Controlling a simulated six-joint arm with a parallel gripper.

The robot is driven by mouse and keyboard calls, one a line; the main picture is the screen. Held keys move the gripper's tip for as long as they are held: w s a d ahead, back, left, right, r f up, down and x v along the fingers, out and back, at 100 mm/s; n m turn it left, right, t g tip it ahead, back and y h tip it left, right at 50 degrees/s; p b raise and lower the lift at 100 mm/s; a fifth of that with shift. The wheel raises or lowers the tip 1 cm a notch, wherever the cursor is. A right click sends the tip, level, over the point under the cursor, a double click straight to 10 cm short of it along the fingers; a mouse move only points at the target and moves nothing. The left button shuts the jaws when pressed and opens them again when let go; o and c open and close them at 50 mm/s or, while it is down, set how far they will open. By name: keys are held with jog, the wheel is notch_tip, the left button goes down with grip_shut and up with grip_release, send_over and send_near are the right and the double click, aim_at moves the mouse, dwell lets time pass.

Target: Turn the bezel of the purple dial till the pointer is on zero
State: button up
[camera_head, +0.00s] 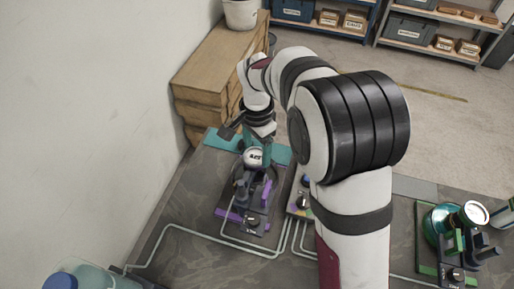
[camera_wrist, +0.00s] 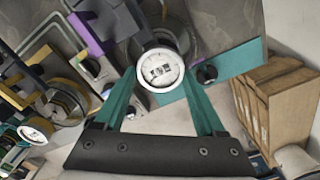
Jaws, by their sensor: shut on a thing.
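The purple dial (camera_head: 254,158) has a round white face with dark marks and a pale rim. It stands on a dark frame with purple parts (camera_head: 232,214) at the middle of the table in the head view. In the wrist view the dial face (camera_wrist: 160,69) lies between my two teal fingers. My gripper (camera_wrist: 161,78) is shut on the dial's bezel, one finger on each side. In the head view my gripper (camera_head: 254,148) comes down over the dial from behind. The pointer is too small to read against zero.
A green-framed dial device (camera_head: 455,220) stands at the right of the table. A small box with knobs (camera_head: 301,194) sits just right of the purple frame. Pale tubes (camera_head: 180,228) run over the table. A wooden cabinet (camera_head: 215,65) stands behind, and the wall is at left.

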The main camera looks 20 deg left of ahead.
jog(key=n, duration=0.5)
jog(key=shift+a, duration=0.1)
jog(key=n, duration=0.5)
jog(key=shift+a, duration=0.15)
jog(key=n, duration=0.4)
jog(key=shift+a, duration=0.1)
jog(key=shift+s+n, duration=0.1)
jog(key=shift+n, duration=2.3)
jog(key=o, duration=1.3)
jog(key=shift+r, duration=0.15)
